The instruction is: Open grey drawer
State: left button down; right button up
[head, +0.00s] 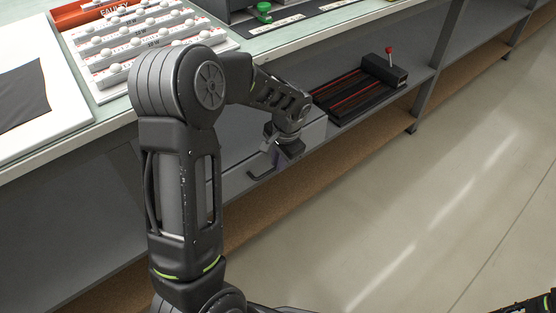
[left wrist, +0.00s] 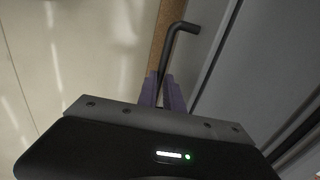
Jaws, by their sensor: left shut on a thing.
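The grey drawer (head: 314,133) sits under the tabletop, partly hidden behind my left arm. Its dark bar handle (head: 261,177) sticks out below my left gripper (head: 276,160). In the left wrist view, the purple fingers of my left gripper (left wrist: 162,92) are closed around the dark handle (left wrist: 177,42), whose bent end shows beyond the fingertips. A grey panel (left wrist: 245,60) lies to the right of the handle. How far the drawer stands out is hard to tell. My right gripper is not clearly in view.
On the tabletop are a white board with rows of white knobs (head: 135,38) and a dark sheet (head: 20,95). A black device with a red-topped lever (head: 388,68) stands on the lower shelf. The floor (head: 440,190) at right is clear.

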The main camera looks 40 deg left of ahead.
pick_arm(q)
jog(key=s+d, duration=0.2)
jog(key=d, duration=0.7)
jog(key=s+d+b, duration=0.1)
jog(key=s+d, duration=0.2)
jog(key=d, duration=0.6)
jog(key=shift+s+d, duration=0.3)
jog(key=shift+d, duration=0.1)
jog(key=c, duration=1.5)
grip_release()
jog(key=r, duration=0.2)
jog(key=d+r+p, duration=0.1)
jog(key=r, duration=0.2)
jog(key=r+p, duration=0.1)
jog(key=r, duration=0.1)
jog(key=shift+s+d+r, duration=0.2)
jog(key=shift+r, duration=0.15)
